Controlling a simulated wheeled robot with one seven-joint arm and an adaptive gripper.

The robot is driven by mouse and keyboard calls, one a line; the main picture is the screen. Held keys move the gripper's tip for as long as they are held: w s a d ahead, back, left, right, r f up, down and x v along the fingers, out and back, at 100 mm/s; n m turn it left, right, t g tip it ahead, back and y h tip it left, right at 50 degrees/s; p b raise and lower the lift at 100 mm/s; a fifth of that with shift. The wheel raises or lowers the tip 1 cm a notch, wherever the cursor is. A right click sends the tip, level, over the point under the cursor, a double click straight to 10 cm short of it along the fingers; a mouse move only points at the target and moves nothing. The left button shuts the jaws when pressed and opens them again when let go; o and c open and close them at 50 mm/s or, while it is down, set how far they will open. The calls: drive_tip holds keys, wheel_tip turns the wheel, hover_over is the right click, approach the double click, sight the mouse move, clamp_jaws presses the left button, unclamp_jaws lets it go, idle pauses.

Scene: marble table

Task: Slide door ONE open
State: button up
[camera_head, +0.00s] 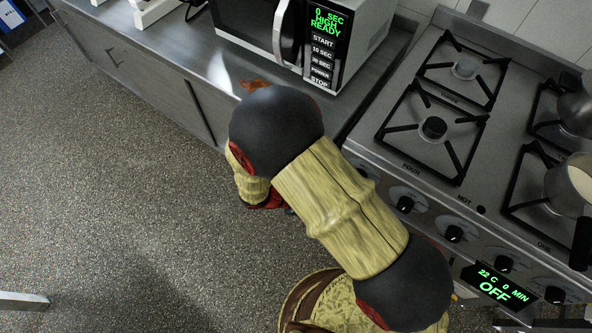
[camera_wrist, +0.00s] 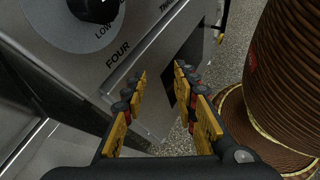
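In the head view, a long metal cabinet front with grey doors (camera_head: 150,85) runs under the steel counter at the upper left. I cannot read a label ONE on any door. My gripper (camera_wrist: 160,74) is open and empty in the wrist view, its fingers apart in front of the stove's lower front corner. The stove panel there carries a knob (camera_wrist: 97,8) and the word FOUR. In the head view, my arm hides most of the gripper.
A microwave (camera_head: 300,40) stands on the counter (camera_head: 190,40). The gas stove (camera_head: 455,150) is at the right, with pots (camera_head: 570,185) at its edge and knobs along its front, close to my arm. The speckled floor (camera_head: 110,200) at the left is mostly clear.

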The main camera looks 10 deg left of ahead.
drive_tip(key=w+a+f+n+t+y+b, duration=0.1)
drive_tip(key=w+a+f+n+t+y, duration=0.3)
drive_tip(key=a+f+n+t, duration=0.4)
drive_tip(key=w+a+f+n+t+y, duration=0.4)
drive_tip(key=a+f+n+t, duration=0.25)
drive_tip(key=a, duration=0.25)
drive_tip(key=shift+g, duration=0.25)
drive_tip(key=shift+w+d+r+b, duration=0.15)
drive_tip(key=shift+w+b, duration=0.3)
drive_tip(key=shift+w, duration=0.8)
drive_tip(key=shift+w+d+b, duration=0.1)
drive_tip(key=shift+w+b, duration=0.3)
drive_tip(key=shift+w, duration=0.8)
drive_tip(key=shift+w+d+r+b, duration=0.15)
drive_tip(key=shift+w+b, duration=0.3)
drive_tip(key=shift+w, duration=0.8)
drive_tip(key=shift+c, duration=0.4)
clamp_jaws()
